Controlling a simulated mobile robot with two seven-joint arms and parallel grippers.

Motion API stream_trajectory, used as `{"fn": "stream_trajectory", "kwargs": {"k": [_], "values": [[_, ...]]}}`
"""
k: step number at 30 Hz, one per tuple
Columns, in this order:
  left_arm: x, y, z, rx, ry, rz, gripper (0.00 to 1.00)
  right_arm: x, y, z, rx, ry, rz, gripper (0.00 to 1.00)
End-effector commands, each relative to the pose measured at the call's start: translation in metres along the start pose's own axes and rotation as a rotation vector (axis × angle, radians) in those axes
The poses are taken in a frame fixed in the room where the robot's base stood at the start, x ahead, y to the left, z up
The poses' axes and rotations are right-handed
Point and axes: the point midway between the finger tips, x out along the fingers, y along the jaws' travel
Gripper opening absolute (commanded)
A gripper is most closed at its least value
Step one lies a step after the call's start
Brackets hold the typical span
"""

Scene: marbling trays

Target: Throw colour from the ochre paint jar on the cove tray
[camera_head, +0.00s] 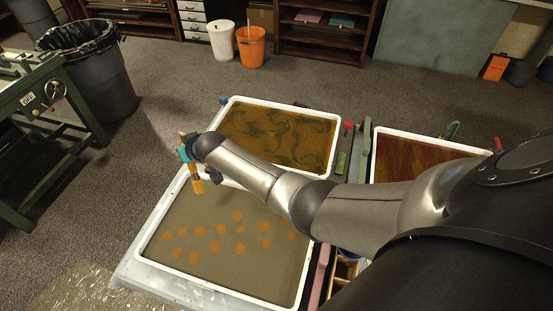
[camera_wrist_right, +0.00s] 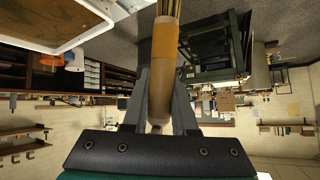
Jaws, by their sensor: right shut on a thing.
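My right gripper (camera_head: 193,169) reaches across from the right and is shut on a brush with an ochre band (camera_head: 197,186). The brush hangs over the left part of the near tray (camera_head: 150,236). In the right wrist view the brush (camera_wrist_right: 164,45) sits between the two fingers (camera_wrist_right: 158,85), its bristles at the top edge. The near tray has a white rim and a grey-brown bath with several ochre spots. I cannot tell from a label which tray is the cove one. No ochre paint jar shows clearly; my arm covers part of the bench. My left gripper is out of view.
A tray with green and ochre swirls (camera_head: 232,98) lies behind, and a red-brown tray (camera_head: 376,150) to the right. A wooden box (camera_head: 345,271) is partly hidden by my arm.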

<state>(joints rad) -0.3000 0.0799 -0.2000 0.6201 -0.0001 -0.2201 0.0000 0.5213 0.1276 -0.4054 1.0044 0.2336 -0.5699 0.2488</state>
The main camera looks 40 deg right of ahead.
Motion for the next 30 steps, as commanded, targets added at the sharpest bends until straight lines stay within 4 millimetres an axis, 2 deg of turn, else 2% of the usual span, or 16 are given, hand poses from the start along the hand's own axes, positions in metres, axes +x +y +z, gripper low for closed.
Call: {"fn": "stream_trajectory", "kwargs": {"k": [3, 13, 17, 24, 27, 30], "values": [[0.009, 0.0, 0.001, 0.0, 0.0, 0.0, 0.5, 0.007, -0.004, -0.004, 0.0, 0.002, 0.0, 0.0], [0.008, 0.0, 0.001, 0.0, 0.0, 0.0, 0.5, 0.007, -0.005, -0.005, -0.001, 0.001, 0.0, 0.0], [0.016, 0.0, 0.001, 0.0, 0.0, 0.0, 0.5, 0.013, -0.004, 0.003, -0.001, 0.0, 0.001, 0.0], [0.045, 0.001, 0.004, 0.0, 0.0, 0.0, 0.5, 0.034, 0.001, 0.029, 0.0, 0.0, 0.0, 0.0], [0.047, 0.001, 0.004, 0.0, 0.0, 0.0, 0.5, 0.036, 0.001, 0.031, 0.0, 0.001, 0.0, 0.0], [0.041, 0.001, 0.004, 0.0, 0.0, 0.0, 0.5, 0.032, 0.0, 0.026, 0.0, 0.001, 0.0, 0.0]]}}
